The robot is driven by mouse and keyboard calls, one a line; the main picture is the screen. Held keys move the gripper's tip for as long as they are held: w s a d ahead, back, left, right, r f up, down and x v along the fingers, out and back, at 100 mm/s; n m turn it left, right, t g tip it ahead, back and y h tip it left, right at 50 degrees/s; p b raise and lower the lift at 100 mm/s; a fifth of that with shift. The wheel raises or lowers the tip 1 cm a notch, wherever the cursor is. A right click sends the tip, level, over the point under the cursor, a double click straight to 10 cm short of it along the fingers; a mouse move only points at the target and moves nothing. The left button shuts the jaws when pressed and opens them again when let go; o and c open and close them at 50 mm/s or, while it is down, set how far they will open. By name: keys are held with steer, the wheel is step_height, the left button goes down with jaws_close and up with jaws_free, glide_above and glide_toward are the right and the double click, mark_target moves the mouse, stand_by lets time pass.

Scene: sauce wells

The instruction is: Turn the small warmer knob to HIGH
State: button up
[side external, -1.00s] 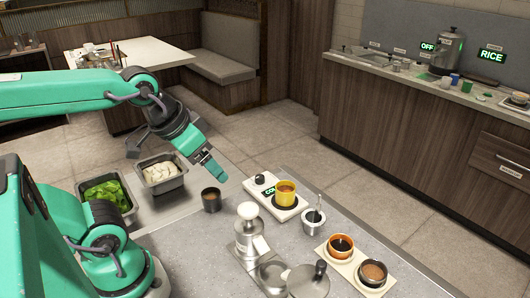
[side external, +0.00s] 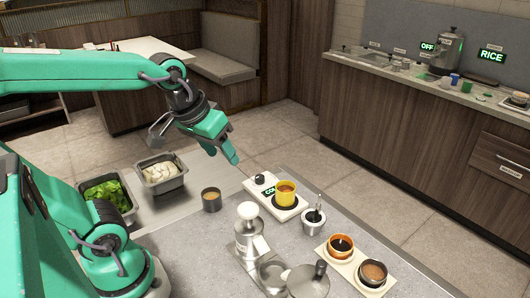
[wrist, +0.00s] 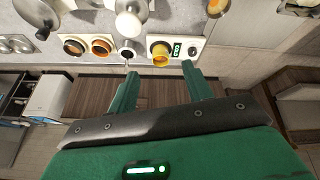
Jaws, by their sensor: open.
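The small warmer is a white slab (side external: 296,213) on the grey counter, with a dark knob (side external: 260,179) at its far left end. Beside the knob is a green lit display (side external: 270,190), partly hidden by a yellow cup (side external: 286,196) on the warmer's plate. In the wrist view, the knob (wrist: 193,50) is just beyond the tip of the right finger, and the display (wrist: 177,49) sits beside it. My green gripper (side external: 235,160) is above and left of the knob, apart from it. In the wrist view, my gripper (wrist: 160,70) is open and empty.
A brown cup (side external: 211,200) stands left of the warmer. A metal pot with a utensil (side external: 314,220) stands close on its right. A metal dispenser (side external: 249,238) and two sauce bowls (side external: 341,246) (side external: 373,272) are nearer. Food pans (side external: 163,178) are at left.

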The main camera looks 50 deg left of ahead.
steer(key=w+a+f+n+g, duration=0.1)
steer(key=w+a+f+n, duration=0.1)
steer(key=w+a+n, duration=0.3)
steer(key=w+f+n+g, duration=0.1)
steer(key=w+f+n, duration=0.1)
steer(key=w+n, duration=0.3)
steer(key=n+g, duration=0.2)
steer(key=n, duration=0.5)
glide_toward(260, 177)
steer(key=shift+d+f, duration=0.1)
steer(key=shift+f, duration=0.05)
steer(key=shift+w+f, duration=0.2)
steer(key=shift+f, duration=0.15)
steer(key=shift+f, duration=0.1)
steer(key=shift+w+f, duration=0.15)
steer(key=shift+f, duration=3.65)
steer(key=c, duration=1)
